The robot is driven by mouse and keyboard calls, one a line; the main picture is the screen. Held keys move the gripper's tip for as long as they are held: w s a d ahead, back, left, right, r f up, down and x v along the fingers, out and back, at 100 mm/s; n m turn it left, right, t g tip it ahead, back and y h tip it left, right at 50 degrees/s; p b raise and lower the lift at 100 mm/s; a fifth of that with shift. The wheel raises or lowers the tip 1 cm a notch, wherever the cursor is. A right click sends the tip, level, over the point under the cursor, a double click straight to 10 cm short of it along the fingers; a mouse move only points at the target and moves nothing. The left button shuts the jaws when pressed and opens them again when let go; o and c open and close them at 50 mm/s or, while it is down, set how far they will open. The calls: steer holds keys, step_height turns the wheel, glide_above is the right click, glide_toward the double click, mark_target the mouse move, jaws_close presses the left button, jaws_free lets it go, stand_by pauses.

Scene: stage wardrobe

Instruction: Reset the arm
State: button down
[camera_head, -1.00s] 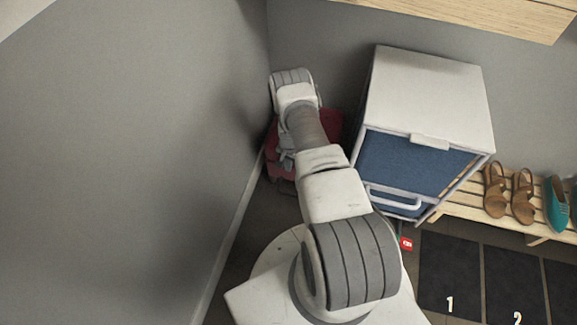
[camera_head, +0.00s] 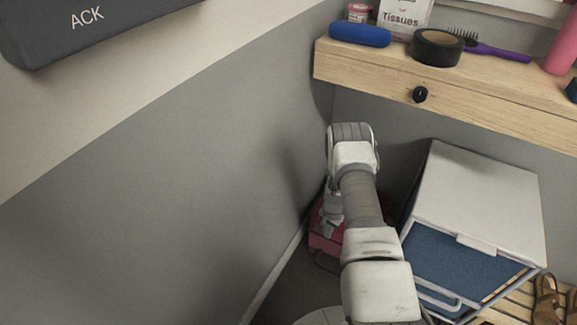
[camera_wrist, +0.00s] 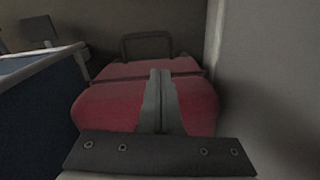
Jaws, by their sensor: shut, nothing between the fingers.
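My arm reaches into the corner between the grey wall and the white-and-blue cabinet. In the wrist view my gripper (camera_wrist: 161,76) has its two fingers together with nothing between them. It points at a red case (camera_wrist: 110,107) with a dark handle (camera_wrist: 146,45). I cannot tell whether the fingertips touch the case. In the head view the red case (camera_head: 322,240) shows on the floor in the corner, partly behind my arm. The gripper's fingers are mostly hidden there.
The white-topped blue cabinet (camera_head: 478,200) stands close on the arm's right. The grey wall (camera_head: 190,190) is close on its left. Above is a wooden shelf (camera_head: 480,95) with a tissue box (camera_head: 404,16), a blue roll (camera_head: 360,35) and a purple brush (camera_head: 495,51). Sandals (camera_head: 547,300) sit on a slatted rack.

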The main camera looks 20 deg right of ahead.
steer(key=w+a+r+n+t, duration=0.1)
steer(key=a+r, duration=0.1)
steer(key=r, duration=1.1)
steer(key=w+a+r+n+t, duration=0.1)
steer(key=w+a+r+n, duration=0.15)
steer(key=r, duration=0.95)
steer(key=w+a+r+n, duration=0.1)
steer(key=a+r, duration=0.2)
steer(key=r, duration=1)
steer(key=s+a+r+n+t, duration=0.1)
steer(key=s+a+r+n, duration=0.15)
steer(key=s+r, duration=0.45)
steer(key=s+a+r+n+t, duration=0.1)
steer(key=s+a+r, duration=0.3)
steer(key=r, duration=0.6)
steer(key=s+a+r+n+t+p, duration=0.1)
steer(key=s+r+n, duration=0.15)
steer(key=s, duration=0.65)
steer(key=s+a+r+n+t, duration=0.1)
steer(key=s+a+r, duration=0.15)
steer(key=s, duration=0.75)
step_height(320, 180, up, 24)
steer(key=p, duration=2.3)
steer(key=shift+w+d, duration=0.4)
steer(key=shift+m, duration=0.25)
